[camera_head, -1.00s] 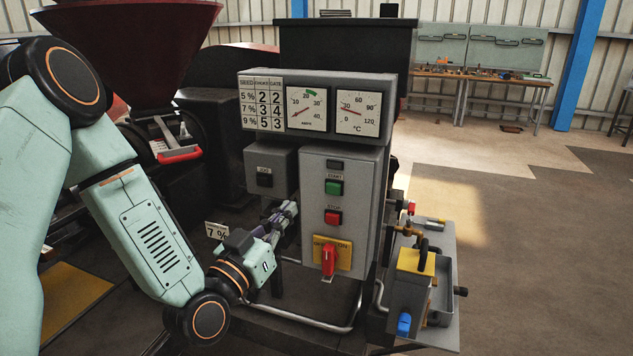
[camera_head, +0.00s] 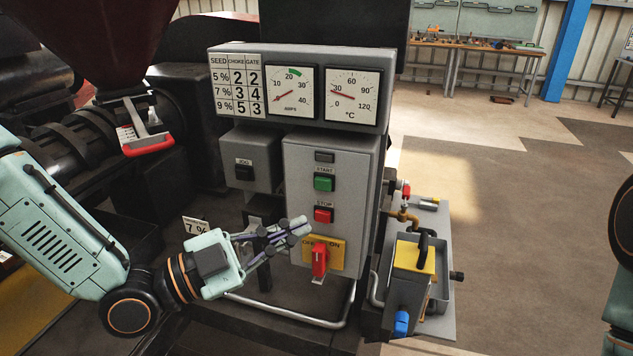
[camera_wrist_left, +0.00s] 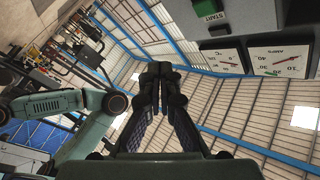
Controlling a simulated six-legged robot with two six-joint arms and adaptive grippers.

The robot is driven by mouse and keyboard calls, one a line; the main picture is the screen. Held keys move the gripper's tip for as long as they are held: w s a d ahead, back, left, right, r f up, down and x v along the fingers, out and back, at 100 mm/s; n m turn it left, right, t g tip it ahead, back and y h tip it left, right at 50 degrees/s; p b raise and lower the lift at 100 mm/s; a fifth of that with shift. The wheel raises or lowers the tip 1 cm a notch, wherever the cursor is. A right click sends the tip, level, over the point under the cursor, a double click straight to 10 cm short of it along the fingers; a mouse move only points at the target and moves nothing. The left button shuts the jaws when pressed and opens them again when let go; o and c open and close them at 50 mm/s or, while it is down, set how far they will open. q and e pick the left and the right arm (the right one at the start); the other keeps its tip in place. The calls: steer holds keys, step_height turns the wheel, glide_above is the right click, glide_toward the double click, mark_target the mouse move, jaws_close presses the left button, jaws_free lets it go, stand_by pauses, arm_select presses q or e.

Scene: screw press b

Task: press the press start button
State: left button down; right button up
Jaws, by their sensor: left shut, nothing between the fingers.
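The green start button (camera_head: 324,183) sits under a START label on the grey control box (camera_head: 310,160). It also shows at the top of the left wrist view (camera_wrist_left: 207,8). Below it are the red stop button (camera_head: 324,215) and a red rotary switch (camera_head: 319,260) on a yellow plate. My left gripper (camera_head: 299,226) is shut and empty, its fingertips in front of the box's left part, left of and lower than the stop button. In the left wrist view its fingers (camera_wrist_left: 160,80) meet. I cannot tell whether the fingertips touch the box. The right gripper is out of view.
A gauge panel (camera_head: 300,88) stands above the box, with a smaller JOG box (camera_head: 250,160) to the left. A bent pipe rail (camera_head: 300,318) runs below. A yellow-topped unit (camera_head: 412,258) stands at the right. Open floor lies beyond.

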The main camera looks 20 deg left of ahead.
mark_target(322, 185)
arm_select(q)
steer(key=shift+w+d+r+b, duration=0.15)
steer(key=shift+w+b, duration=1.2)
steer(key=shift+w, duration=0.7)
steer(key=shift+w+d+f+b, duration=0.1)
steer(key=shift+w+b, duration=1.2)
steer(key=shift+w, duration=0.75)
